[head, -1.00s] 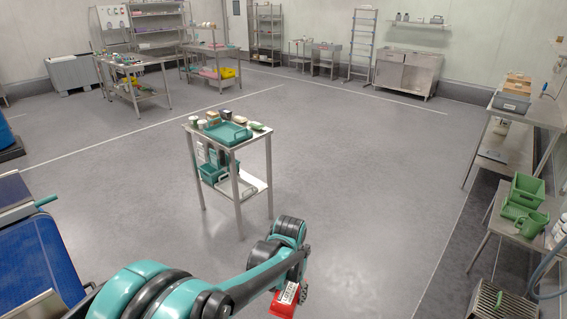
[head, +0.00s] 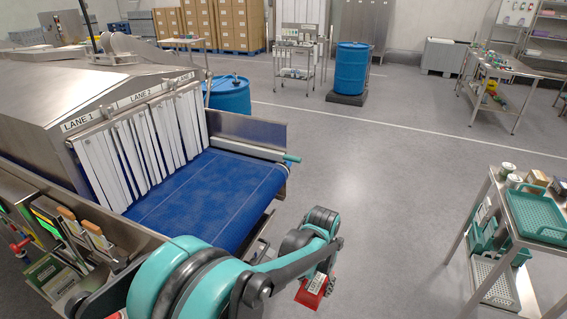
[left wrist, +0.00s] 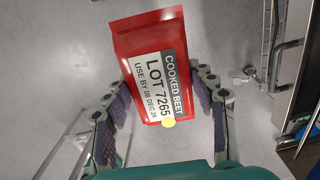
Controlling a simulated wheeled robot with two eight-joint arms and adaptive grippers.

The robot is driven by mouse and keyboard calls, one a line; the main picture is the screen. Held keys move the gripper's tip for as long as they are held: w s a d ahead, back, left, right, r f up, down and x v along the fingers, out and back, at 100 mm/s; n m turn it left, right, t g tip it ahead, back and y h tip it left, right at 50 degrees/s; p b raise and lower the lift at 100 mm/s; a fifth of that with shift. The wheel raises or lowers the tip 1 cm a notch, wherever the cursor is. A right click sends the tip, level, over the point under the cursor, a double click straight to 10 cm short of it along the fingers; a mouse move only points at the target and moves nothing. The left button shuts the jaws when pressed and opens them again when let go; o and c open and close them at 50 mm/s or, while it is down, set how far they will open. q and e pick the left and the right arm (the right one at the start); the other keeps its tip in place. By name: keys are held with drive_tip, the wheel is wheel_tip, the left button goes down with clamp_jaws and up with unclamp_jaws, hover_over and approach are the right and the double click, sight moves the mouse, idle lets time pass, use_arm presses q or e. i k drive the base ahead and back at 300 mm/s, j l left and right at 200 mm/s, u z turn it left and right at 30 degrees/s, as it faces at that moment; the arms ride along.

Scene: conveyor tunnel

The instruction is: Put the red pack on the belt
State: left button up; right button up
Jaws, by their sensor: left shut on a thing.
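The red pack (head: 312,292) hangs in my left gripper (head: 325,284), over the floor to the right of the belt's near end. In the left wrist view the red pack (left wrist: 155,62) has a label reading "COOKED BEET, LOT 7265", and the fingers of my left gripper (left wrist: 158,112) are on both sides of it. The blue belt (head: 200,195) comes out of a steel tunnel through white strip curtains, under signs reading LANE 1 and LANE 2. The pack is apart from the belt. My right gripper is in neither view.
A steel side rail (head: 245,148) runs along the belt's far side. A steel cart with a teal tray (head: 540,215) stands at the right. A blue drum (head: 351,68) stands farther back. The floor between belt and cart is clear.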

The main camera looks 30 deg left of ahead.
sight(197, 195)
drive_tip(key=i+l+u, duration=0.2)
drive_tip(key=u, duration=0.25)
drive_tip(key=i+l+u, duration=0.2)
drive_tip(key=u, duration=0.2)
drive_tip(key=i+l+u, duration=0.15)
drive_tip(key=l+u, duration=0.55)
drive_tip(key=u, duration=0.15)
drive_tip(key=i+l+u, duration=0.1)
drive_tip(key=l+u, duration=0.35)
